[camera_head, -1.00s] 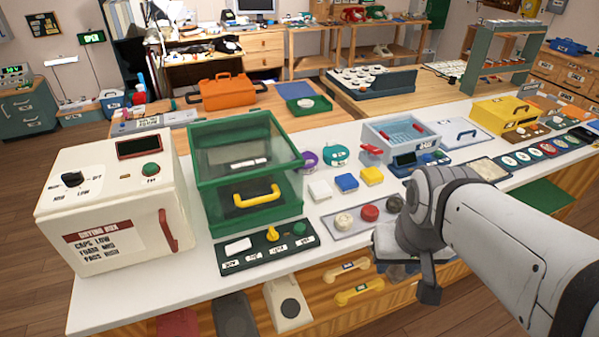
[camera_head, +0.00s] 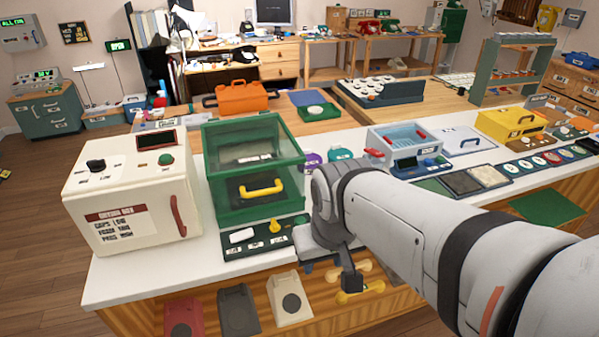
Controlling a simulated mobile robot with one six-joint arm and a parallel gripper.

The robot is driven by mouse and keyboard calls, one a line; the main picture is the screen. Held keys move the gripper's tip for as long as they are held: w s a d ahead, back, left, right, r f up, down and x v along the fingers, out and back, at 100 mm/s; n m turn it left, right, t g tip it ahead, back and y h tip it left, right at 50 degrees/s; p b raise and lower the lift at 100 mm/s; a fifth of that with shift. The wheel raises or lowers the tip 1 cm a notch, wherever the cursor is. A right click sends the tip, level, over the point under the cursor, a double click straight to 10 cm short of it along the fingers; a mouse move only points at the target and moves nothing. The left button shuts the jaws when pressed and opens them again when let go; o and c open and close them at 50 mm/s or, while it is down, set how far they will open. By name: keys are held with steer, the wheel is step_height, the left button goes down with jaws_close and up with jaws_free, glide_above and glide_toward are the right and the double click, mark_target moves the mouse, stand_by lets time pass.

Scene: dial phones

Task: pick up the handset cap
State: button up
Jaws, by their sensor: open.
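I cannot tell for sure which piece is the handset cap. The grey tray with round white, red and green pieces, seen earlier at mid-counter, is now hidden behind my arm. My gripper (camera_head: 335,268) is open, over the front edge of the white counter (camera_head: 130,285), just right of the dark control panel (camera_head: 262,244). One dark finger shows pointing down; the space between the jaws is mostly hidden, and I see nothing held.
The cream drying box (camera_head: 130,200) and green glass-sided case (camera_head: 252,170) with a yellow handle stand left of my gripper. A pale blue bin (camera_head: 403,140) and yellow toolbox (camera_head: 510,123) stand to the right. Old phones lie below the counter front.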

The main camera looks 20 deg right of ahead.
steer(key=shift+o, duration=0.8)
steer(key=w+d+f+t+h+b, duration=0.1)
steer(key=w+d+f, duration=0.3)
steer(key=w+d, duration=0.4)
steer(key=w+d+f+t+h+b, duration=0.2)
steer(key=w+d+f+t, duration=0.2)
steer(key=w+d, duration=0.3)
steer(key=shift+w+d+b, duration=0.4)
steer(key=shift+w, duration=0.1)
steer(key=w+d+f+t+y+b, duration=0.1)
steer(key=f, duration=0.2)
steer(key=w+d+f+n+t+y+b, duration=0.1)
steer(key=w+f+t+y, duration=0.1)
steer(key=w+d+f+n+t+y+b, duration=0.1)
steer(key=w+f+t, duration=0.1)
steer(key=f, duration=0.1)
steer(key=shift+d+f+y, duration=0.25)
steer(key=shift+f+y, duration=0.05)
steer(key=shift+s+a+f+n+t+y, duration=0.15)
steer(key=shift+f+n+t+y, duration=0.2)
steer(key=shift+y, duration=0.45)
steer(key=shift+a+f, duration=0.1)
steer(key=shift+f, duration=0.05)
steer(key=x, duration=0.7)
steer(key=shift+w+a, duration=0.25)
steer(key=shift+w, duration=0.05)
steer(key=shift+c, duration=0.5)
steer(key=c, duration=0.5)
